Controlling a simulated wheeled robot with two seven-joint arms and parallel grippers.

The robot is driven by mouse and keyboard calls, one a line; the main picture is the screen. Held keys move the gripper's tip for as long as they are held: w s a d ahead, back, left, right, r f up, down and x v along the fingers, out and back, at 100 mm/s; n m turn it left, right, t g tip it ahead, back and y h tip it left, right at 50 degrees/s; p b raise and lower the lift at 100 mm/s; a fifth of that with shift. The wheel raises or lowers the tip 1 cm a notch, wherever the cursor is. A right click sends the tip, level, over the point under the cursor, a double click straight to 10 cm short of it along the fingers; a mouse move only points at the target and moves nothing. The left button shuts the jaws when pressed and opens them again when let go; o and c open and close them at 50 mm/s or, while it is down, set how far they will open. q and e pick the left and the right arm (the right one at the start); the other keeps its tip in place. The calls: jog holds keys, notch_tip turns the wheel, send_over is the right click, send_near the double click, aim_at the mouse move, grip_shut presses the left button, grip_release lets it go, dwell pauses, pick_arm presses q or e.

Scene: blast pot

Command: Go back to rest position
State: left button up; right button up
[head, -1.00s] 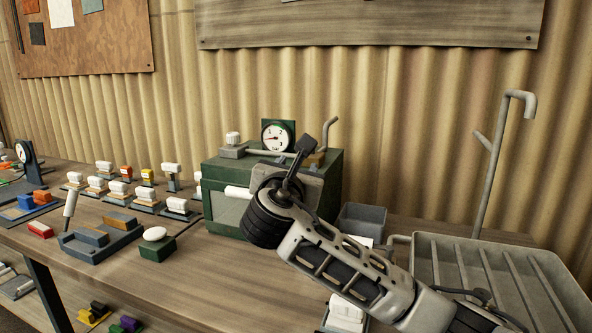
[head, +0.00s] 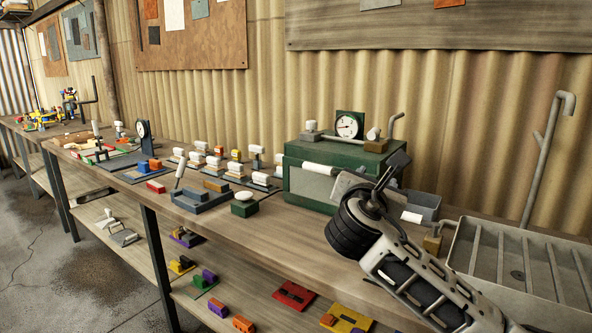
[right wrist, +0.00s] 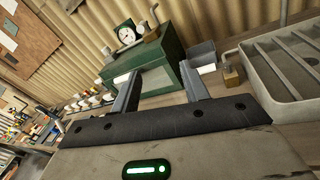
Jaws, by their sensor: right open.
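My right gripper (head: 392,168) is at the end of my right arm, which comes in from the lower right in the head view. It is raised in front of the right end of the green box (head: 309,184) with a dial gauge (head: 348,125) on top. In the right wrist view its two fingers (right wrist: 160,90) are apart with nothing between them. The green box also shows beyond the fingers in the right wrist view (right wrist: 160,60). My left gripper is not in view.
The wooden bench (head: 283,232) runs along the corrugated wall. A grey drainer tray (head: 462,262) with a tall pipe (head: 540,165) is at the right. A small grey bin (head: 424,203) stands beside the green box. Several white-topped blocks and a green button box (head: 244,208) stand left. Coloured parts lie on the lower shelf.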

jog(key=s+a+f+m+g+y, duration=0.2)
jog(key=s+f+m+y, duration=0.15)
jog(key=f, duration=0.85)
jog(key=s+a+f+m+g+y, duration=0.2)
jog(key=f+m+y, duration=0.2)
jog(key=f, duration=0.8)
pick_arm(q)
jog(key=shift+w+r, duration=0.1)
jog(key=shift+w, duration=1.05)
pick_arm(e)
jog(key=s+d+f+m, duration=0.1)
jog(key=s+f+m, duration=0.4)
jog(key=s, duration=0.3)
jog(key=s+d+f+m+g+y, duration=0.1)
jog(key=s+f+m, duration=0.4)
jog(key=s+m, duration=0.2)
jog(key=s+d+f+m+y, duration=0.1)
jog(key=s+f+m, duration=0.3)
jog(key=s, duration=0.6)
jog(key=shift+d+f+m+g, duration=0.3)
jog(key=shift+f+m+g, duration=0.1)
jog(key=shift+m, duration=0.75)
